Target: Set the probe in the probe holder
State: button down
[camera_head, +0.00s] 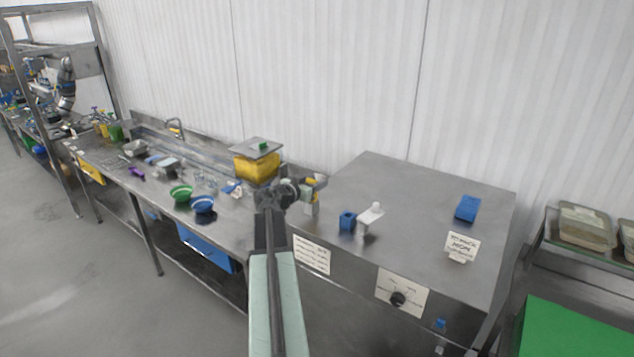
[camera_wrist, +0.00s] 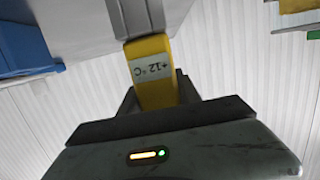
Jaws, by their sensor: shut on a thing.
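A grey ribbed piece (camera_wrist: 137,18) shows beyond the yellow body. In the head view the probe is a small yellow patch (camera_head: 321,181) at the gripper. A small blue block (camera_head: 347,221) with a dark opening stands on the cabinet top, right of the gripper; I cannot tell for sure that it is the probe holder.
A white stand (camera_head: 370,215) is beside the blue block. A blue wedge (camera_head: 467,208) and a sign (camera_head: 462,246) are farther right on the cabinet (camera_head: 415,185). A yellow-filled container (camera_head: 257,166) and green and blue bowls (camera_head: 203,204) are left. The cabinet's back is clear.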

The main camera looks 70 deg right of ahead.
jog(key=c, duration=0.8)
grip_release()
jog(key=shift+f, duration=0.1)
jog(key=shift+o, duration=0.2)
jog(key=shift+o, duration=0.3)
jog(key=o, duration=0.4)
jog(key=shift+w, duration=0.1)
notch_tip(320, 180, up, 8)
jog(key=p, duration=0.8)
